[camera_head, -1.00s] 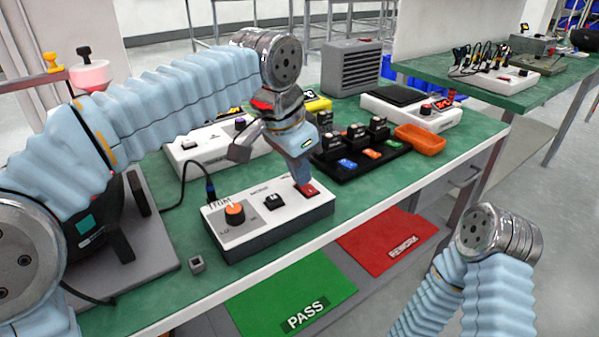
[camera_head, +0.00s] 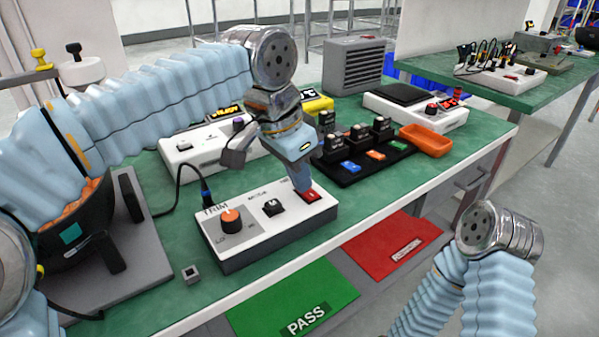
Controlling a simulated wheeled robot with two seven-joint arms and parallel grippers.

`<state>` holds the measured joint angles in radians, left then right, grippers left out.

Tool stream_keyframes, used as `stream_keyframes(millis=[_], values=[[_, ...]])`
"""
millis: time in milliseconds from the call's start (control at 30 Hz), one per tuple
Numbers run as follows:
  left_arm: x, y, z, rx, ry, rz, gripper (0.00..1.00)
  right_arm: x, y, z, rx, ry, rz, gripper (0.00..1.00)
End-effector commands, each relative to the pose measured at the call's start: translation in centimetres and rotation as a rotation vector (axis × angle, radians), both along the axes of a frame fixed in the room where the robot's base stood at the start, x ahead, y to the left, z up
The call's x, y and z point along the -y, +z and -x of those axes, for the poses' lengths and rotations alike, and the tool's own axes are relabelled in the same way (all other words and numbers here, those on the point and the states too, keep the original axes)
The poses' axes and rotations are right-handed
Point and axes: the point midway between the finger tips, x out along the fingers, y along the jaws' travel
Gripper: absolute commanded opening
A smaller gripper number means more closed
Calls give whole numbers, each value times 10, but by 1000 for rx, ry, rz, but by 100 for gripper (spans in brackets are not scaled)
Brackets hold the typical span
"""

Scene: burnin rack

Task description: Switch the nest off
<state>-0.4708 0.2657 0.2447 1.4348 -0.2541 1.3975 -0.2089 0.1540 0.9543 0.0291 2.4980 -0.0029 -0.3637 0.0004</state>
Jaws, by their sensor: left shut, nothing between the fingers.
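The nest is a white and grey box (camera_head: 265,240) on the green bench, marked TRIM, with an orange knob (camera_head: 231,220), a small dark socket (camera_head: 273,207) in its middle and a red rocker switch (camera_head: 312,196) at its right end. My left gripper (camera_head: 303,192) is shut and points down at the red switch. Its tips are at or just above the switch and partly hide it; I cannot tell whether they touch. The switch's position is not clear. My right arm (camera_head: 490,235) shows at the lower right, its gripper out of view.
Behind stand a white unit (camera_head: 195,148), a black rack (camera_head: 365,165) with several modules, an orange tray (camera_head: 427,140) and a grey vented box (camera_head: 353,68). A small grey cube (camera_head: 191,274) lies near the front edge. Green PASS (camera_head: 290,300) and red (camera_head: 392,246) areas lie below.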

Motion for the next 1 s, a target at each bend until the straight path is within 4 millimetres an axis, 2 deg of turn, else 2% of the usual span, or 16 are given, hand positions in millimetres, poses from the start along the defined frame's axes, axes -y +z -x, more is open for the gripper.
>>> stream_keyframes(millis=[200, 633, 767, 900, 933, 1000], values=[[9, 0, 10, -8, -8, 0, 0, 0, 1, 0, 0, 0, 0, 43], [9, 6, 11, -5, -6, 0, 0, 0, 7, 0, 0, 1, -1, 43], [8, 23, 11, -5, -6, 0, 0, -1, 24, 0, -1, 3, -2, 43], [4, 52, 16, -4, -3, 2, 0, -2, 43, 0, 0, 6, -4, 43], [2, 53, 16, -3, -2, 4, 0, -1, 35, -1, 1, 5, -4, 43], [-3, 68, 18, -4, -4, 3, 0, -1, 32, 0, -1, 6, -3, 43]])
